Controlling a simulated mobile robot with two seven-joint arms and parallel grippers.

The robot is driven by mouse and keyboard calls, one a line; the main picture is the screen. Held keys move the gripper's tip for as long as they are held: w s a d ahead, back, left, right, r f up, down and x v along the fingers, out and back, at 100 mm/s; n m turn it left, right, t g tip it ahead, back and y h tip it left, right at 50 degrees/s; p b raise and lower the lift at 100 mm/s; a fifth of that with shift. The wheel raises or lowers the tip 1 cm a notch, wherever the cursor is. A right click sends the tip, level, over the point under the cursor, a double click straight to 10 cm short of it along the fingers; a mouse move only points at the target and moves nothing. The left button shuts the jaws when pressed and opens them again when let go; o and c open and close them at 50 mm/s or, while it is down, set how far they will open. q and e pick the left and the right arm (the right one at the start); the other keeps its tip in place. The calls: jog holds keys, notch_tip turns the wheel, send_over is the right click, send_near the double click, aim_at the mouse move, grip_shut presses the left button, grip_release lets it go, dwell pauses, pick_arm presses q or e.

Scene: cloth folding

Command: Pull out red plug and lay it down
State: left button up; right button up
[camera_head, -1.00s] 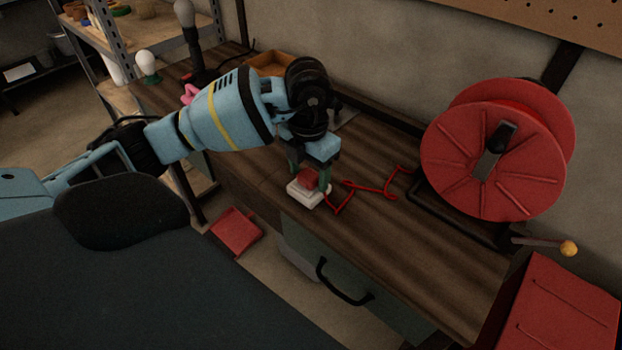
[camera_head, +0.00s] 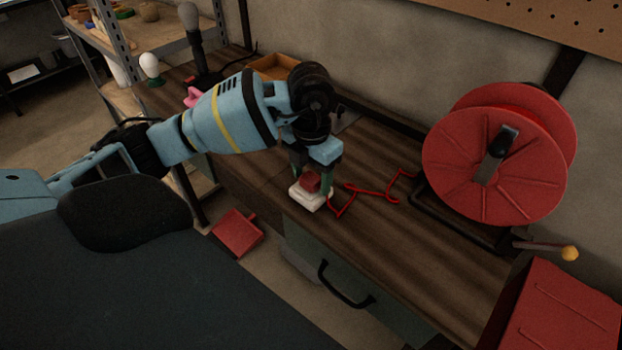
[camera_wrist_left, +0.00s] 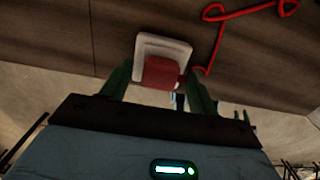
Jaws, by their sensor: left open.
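The red plug (camera_head: 311,182) stands on the white socket block (camera_head: 307,201) near the front edge of the workbench. In the left wrist view the plug (camera_wrist_left: 161,72) shows in front of the socket block (camera_wrist_left: 178,47). I cannot tell how deep it sits. My left gripper (camera_head: 312,178) is open, pointing down, with one finger on each side of the plug. In the left wrist view a gap shows beside the plug at each finger. A red cord (camera_head: 370,191) runs from the plug across the bench. My right gripper is not in view.
A big red cable reel (camera_head: 470,170) stands at the right of the workbench (camera_head: 420,255). A wooden tray (camera_head: 272,66), a lamp and a pink object lie behind my left arm. The bench between cord and front edge is clear. A red dustpan (camera_head: 237,232) lies on the floor.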

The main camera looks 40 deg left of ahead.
aim_at(311, 177)
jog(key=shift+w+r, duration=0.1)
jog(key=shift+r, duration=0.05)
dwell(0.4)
pick_arm(q)
jog(key=shift+c, duration=0.3)
jog(key=c, duration=1.2)
jog(key=shift+c, duration=0.2)
jog(key=shift+r, duration=0.15)
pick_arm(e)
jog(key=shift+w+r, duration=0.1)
